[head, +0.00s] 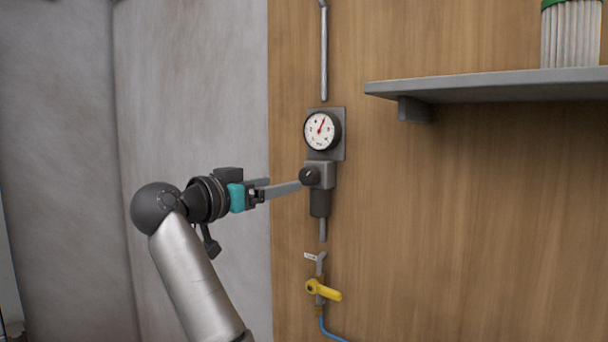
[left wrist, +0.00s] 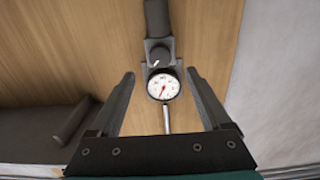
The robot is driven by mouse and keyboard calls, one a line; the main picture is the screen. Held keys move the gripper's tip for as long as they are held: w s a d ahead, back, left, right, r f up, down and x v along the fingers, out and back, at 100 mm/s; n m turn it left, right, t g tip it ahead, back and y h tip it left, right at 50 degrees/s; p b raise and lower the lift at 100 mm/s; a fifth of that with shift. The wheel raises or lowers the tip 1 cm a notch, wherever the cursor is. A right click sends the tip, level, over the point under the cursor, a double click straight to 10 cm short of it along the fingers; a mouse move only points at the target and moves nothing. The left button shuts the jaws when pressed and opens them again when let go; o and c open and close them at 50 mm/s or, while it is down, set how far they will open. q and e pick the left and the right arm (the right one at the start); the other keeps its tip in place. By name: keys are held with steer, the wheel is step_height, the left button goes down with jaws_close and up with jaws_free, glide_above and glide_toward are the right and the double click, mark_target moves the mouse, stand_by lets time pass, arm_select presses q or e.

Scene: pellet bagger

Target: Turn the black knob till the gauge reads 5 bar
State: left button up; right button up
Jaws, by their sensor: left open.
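The black knob (head: 309,175) sits on the front of a grey regulator on the wooden wall, below the round white gauge (head: 320,130). The gauge's red needle points up and slightly right in the head view; its numbers are too small to read. My left gripper (head: 286,187) is open, with its fingers reaching toward the knob from the left. In the left wrist view the knob (left wrist: 160,58) and the gauge (left wrist: 163,87) show beyond and between the two open fingers (left wrist: 163,78), with nothing held. I cannot tell whether a finger touches the knob. My right gripper is out of view.
A grey shelf (head: 480,85) juts from the wall at the upper right, with a ribbed, green-topped container (head: 571,35) on it. A yellow valve handle (head: 324,290) with a blue hose is below the regulator. A grey wall is at the left.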

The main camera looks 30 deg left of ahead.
mark_target(306, 178)
arm_select(q)
steer(key=w, duration=0.3)
steer(key=w+p, duration=0.1)
steer(key=w, duration=0.2)
steer(key=w+p, duration=0.1)
steer(key=w, duration=0.2)
steer(key=shift+w+d, duration=0.2)
steer(key=shift+d, duration=0.2)
steer(key=shift+c, duration=0.3)
jaws_close()
steer(key=shift+n+p, duration=0.3)
steer(key=shift+n, duration=0.8)
steer(key=shift+n+p, duration=0.95)
steer(key=shift+n, duration=0.95)
